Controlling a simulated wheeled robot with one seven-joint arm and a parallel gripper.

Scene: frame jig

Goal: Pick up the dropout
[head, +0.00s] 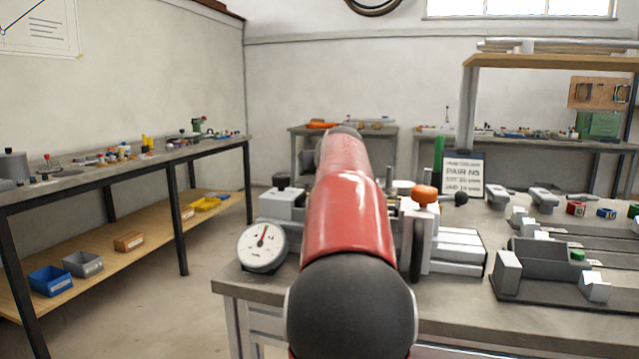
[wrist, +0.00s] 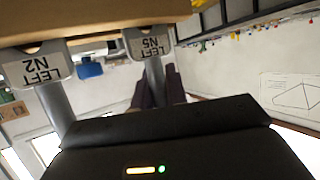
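In the wrist view, which is upside down, two grey metal dropouts hang in view, each with a tag and a round tube. The tag of one dropout (wrist: 35,70) reads LEFT N2, and that of the other dropout (wrist: 150,48) reads LEFT N5. The dark fingers of my gripper (wrist: 158,85) show on either side of the LEFT N5 tube. I cannot tell whether they touch it. In the head view my red arm hides my gripper.
A sign (head: 463,175) with PAIR N5 on it stands on the workbench (head: 450,315). A dial gauge (head: 263,247), an orange-knobbed fixture (head: 425,195) and a dark jig block (head: 540,265) are around my arm. A side bench (head: 80,175) runs along the left wall, with open floor between.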

